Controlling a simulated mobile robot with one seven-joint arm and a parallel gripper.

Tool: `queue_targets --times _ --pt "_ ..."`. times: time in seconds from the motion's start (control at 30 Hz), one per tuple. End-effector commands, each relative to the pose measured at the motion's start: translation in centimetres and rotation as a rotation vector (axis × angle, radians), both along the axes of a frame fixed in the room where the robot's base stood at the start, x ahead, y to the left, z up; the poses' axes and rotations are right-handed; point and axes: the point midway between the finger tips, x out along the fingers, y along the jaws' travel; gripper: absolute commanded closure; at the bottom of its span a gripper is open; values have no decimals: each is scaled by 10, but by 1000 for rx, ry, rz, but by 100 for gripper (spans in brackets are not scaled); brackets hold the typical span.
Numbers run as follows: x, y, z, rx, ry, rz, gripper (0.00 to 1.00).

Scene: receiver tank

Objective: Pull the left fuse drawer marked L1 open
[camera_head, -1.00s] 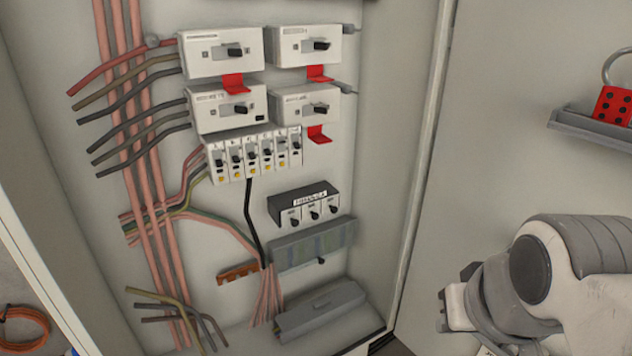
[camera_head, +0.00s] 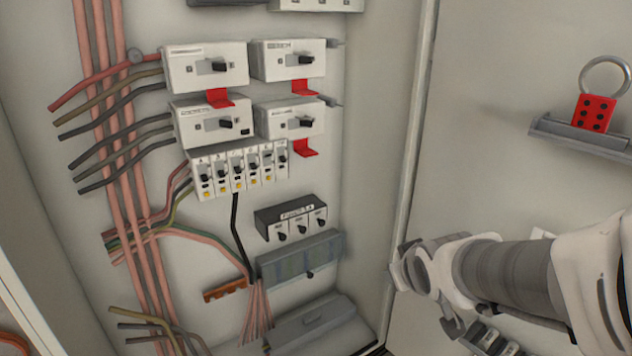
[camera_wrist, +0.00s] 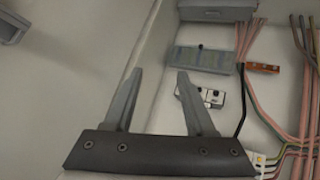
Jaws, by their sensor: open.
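The fuse block is a black-topped box (camera_head: 290,212) with a white label and three white drawer fronts, each with a black knob, all flush in a row. The left fuse drawer (camera_head: 279,232) is at the left end; its marking is too small to read. The wrist view shows the fuse block (camera_wrist: 210,98) upside down, partly hidden behind one finger. My gripper (camera_head: 399,266) is to the right of the block, near the cabinet's right edge and apart from it. In the wrist view my gripper (camera_wrist: 160,78) has its fingers spread with nothing between them.
A grey terminal box (camera_head: 300,258) is just below the fuse block, and a grey trunking (camera_head: 312,322) lies lower. The cabinet's right side wall (camera_head: 385,170) stands between block and gripper. A red padlock (camera_head: 594,114) sits on a shelf.

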Motion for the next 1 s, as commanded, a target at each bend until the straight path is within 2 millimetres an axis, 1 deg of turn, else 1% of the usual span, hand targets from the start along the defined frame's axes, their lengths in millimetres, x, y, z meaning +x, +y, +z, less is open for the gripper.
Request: queue_targets --times 0.03,0.1,0.2,0.3,0.4,0.53,0.7,0.83,1.0 --pt "13 5 -14 -3 -17 36 45" --pt "30 14 -26 -3 -58 90 45" --pt "50 29 -45 13 -117 169 45" --pt "65 47 -63 46 -179 245 45" --pt "75 65 -79 96 -246 314 45" --pt "82 90 -97 185 -336 389 45" --pt "80 117 -111 333 -466 449 45" --pt "75 128 -114 436 -555 462 45" --pt "70 133 -113 515 -627 457 45"
